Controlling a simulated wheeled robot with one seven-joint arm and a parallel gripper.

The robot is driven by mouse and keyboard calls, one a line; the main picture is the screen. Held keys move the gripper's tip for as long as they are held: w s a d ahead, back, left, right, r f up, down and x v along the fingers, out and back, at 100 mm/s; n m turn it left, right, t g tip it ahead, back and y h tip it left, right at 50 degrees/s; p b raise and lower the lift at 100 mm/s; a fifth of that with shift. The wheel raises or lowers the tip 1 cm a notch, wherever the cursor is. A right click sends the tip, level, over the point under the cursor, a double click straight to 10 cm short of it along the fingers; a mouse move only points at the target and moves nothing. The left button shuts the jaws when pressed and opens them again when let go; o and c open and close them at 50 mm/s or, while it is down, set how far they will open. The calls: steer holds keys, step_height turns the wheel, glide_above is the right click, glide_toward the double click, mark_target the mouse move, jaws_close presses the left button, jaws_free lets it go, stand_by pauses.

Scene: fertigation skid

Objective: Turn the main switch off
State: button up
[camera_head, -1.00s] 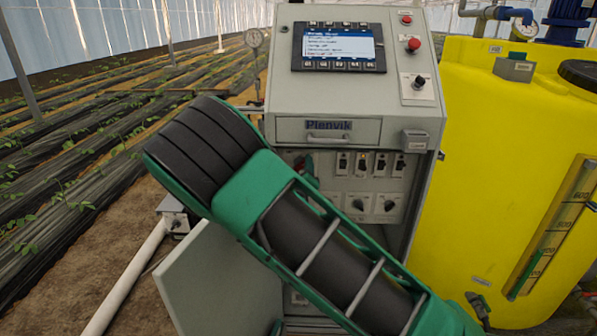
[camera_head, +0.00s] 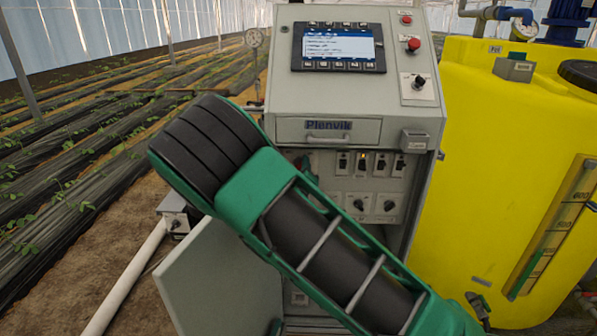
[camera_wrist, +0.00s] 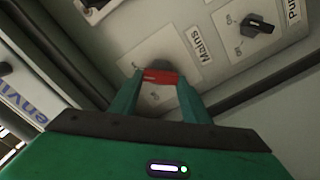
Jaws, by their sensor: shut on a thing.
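The main switch has a red handle (camera_wrist: 161,76) on a pale plate, beside the label "Mains" (camera_wrist: 201,43) in the wrist view. My gripper (camera_wrist: 160,84) is shut on this red handle, with one green finger at each end. The handle lies crosswise between the fingers in that view. Its position marks are too small or covered to read. In the head view my green and black arm reaches across the control cabinet (camera_head: 362,103) and hides most of the switch and my gripper.
A black rotary knob (camera_wrist: 257,25) labelled "Pu…" is close by the main switch. In the head view, several small breakers (camera_head: 362,162) and two knobs sit to the right. The cabinet door (camera_head: 222,285) hangs open below my arm. A yellow tank (camera_head: 500,180) stands to the right.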

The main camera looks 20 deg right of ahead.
steer(key=n, duration=0.3)
steer(key=shift+a+f+n, duration=0.15)
steer(key=shift+f+n, duration=0.05)
steer(key=shift+n, duration=0.2)
steer(key=n, duration=0.4)
steer(key=shift+f+n, duration=0.15)
steer(key=shift+n, duration=0.15)
steer(key=shift+s+f+n, duration=0.1)
steer(key=shift+f+n, duration=0.1)
steer(key=shift+n, duration=2.05)
steer(key=shift+f+n, duration=0.15)
steer(key=shift+n, duration=2.1)
steer(key=o, duration=1)
steer(key=shift+o, duration=0.2)
steer(key=shift+r, duration=0.1)
